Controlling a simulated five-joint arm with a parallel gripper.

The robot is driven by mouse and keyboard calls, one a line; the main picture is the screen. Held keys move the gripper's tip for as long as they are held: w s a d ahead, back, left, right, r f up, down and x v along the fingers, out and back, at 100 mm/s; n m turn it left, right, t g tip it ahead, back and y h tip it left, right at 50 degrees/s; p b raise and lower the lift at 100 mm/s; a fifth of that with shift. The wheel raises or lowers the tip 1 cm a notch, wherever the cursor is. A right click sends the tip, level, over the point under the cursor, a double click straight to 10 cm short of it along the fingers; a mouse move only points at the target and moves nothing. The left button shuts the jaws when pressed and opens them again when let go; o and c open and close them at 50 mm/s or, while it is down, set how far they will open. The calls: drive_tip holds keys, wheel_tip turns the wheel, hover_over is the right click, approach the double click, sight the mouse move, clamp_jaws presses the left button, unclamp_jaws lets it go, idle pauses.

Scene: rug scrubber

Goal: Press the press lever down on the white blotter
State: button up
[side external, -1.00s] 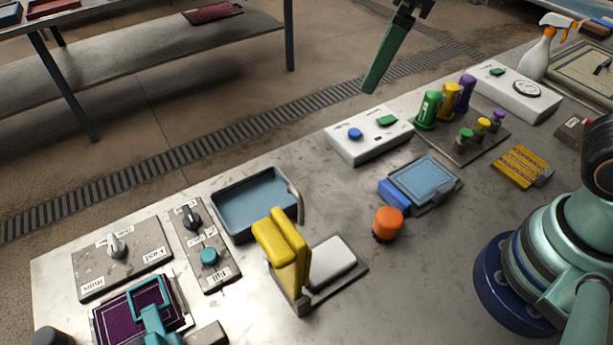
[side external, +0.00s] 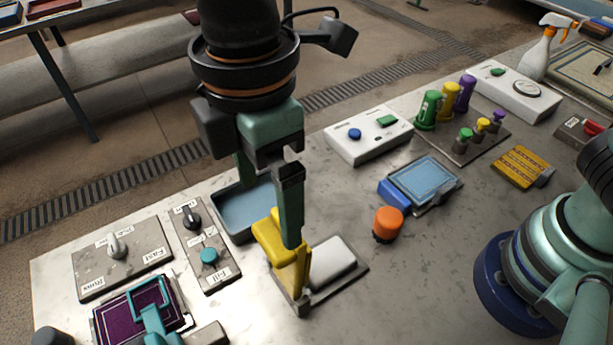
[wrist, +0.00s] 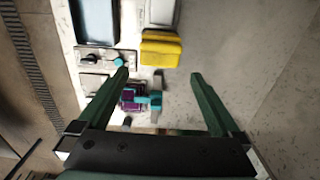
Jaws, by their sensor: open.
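The press lever is yellow (side external: 268,232) and stands up at the left end of a flat grey base in the side external view. The white blotter (side external: 334,258) lies on that base to the right of the lever, uncovered. My gripper (side external: 268,214) is open and empty, above the lever. Its near finger hides part of the lever, and I cannot tell whether they touch. In the wrist view, the yellow lever (wrist: 161,50) lies beyond my open fingertips (wrist: 160,75), with the white blotter (wrist: 160,12) at the top edge.
A blue tray (side external: 222,218) stands behind the lever. A knob panel (side external: 219,272) and a purple pad with a teal handle (side external: 118,316) are to the left. An orange knob (side external: 388,222) and a blue pad (side external: 425,181) are to the right. Bare table lies in front of the orange knob.

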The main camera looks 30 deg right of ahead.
sight(274, 238)
wheel_tip(274, 238, down, 7)
idle(0.3)
clamp_jaws()
